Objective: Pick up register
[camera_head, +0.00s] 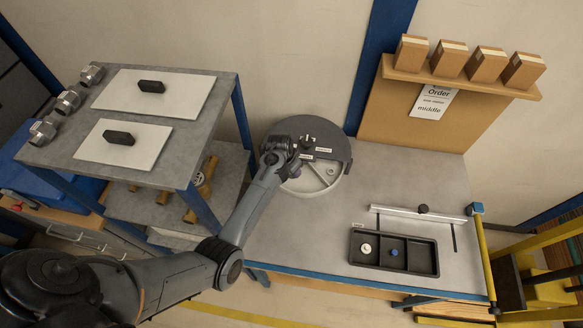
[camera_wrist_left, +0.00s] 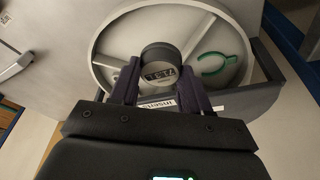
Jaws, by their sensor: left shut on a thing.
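The register (camera_wrist_left: 161,60) is a small dark round piece with a pale digit display on its face. My left gripper (camera_wrist_left: 162,82) is shut on it, with one dark finger on each side. It is over a round, pale, divided tray (camera_wrist_left: 115,48). The left gripper (camera_head: 291,157) also shows in the head view at the round tray (camera_head: 325,183), where it hides the register. I cannot tell whether the register touches the tray. My right gripper is not in view.
A green open-ended clip (camera_wrist_left: 222,60) lies in a tray section. A black compartment tray (camera_head: 420,258) holds a white and a blue round part. A bar (camera_head: 395,212) lies behind it. The left bench (camera_head: 190,85) holds white boards and metal fittings. Boxes (camera_head: 450,58) stand on a shelf.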

